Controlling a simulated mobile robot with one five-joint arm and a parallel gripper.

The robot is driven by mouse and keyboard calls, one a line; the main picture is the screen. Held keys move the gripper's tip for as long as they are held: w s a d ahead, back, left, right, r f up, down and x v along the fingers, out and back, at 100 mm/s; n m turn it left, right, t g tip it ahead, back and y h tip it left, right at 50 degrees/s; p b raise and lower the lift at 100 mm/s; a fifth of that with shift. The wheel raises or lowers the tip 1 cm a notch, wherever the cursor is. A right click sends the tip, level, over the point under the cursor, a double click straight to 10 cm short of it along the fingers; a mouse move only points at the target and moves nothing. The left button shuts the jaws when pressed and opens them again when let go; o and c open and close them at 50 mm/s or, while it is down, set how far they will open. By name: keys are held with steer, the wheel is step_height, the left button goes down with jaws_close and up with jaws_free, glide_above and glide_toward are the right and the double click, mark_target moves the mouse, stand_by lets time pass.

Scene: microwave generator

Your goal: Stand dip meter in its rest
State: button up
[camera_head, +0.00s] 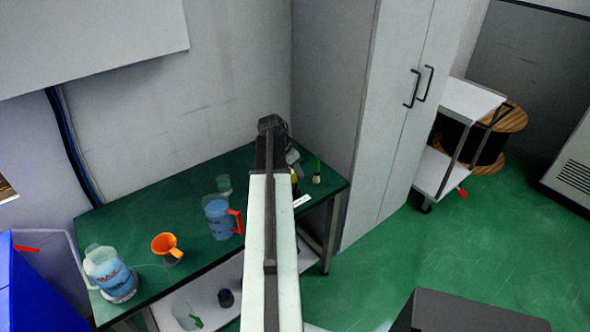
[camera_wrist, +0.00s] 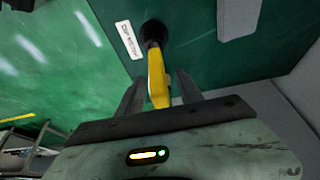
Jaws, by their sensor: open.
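The yellow dip meter (camera_wrist: 157,78) shows in the wrist view, between the two fingers of my gripper (camera_wrist: 160,76), with a gap on each side. Its far end meets a dark round rest (camera_wrist: 153,33) on the green bench; I cannot tell how deep it sits. A white printed label (camera_wrist: 129,40) lies beside the rest. In the head view my arm hides most of this spot; a bit of yellow (camera_head: 295,172) shows at its right edge, and the label (camera_head: 302,200) lies in front. My gripper is open.
On the green bench (camera_head: 140,215) stand a blue-filled jug with red handle (camera_head: 216,217), an orange funnel (camera_head: 166,244), a clear cup (camera_head: 224,185) and a large blue-filled container (camera_head: 108,272). A green-handled brush (camera_head: 317,170) stands right of my arm. A grey cabinet (camera_head: 385,120) stands behind.

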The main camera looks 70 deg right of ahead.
steer(key=p+v, duration=0.6)
steer(key=v, duration=0.1)
steer(key=shift+r, duration=0.25)
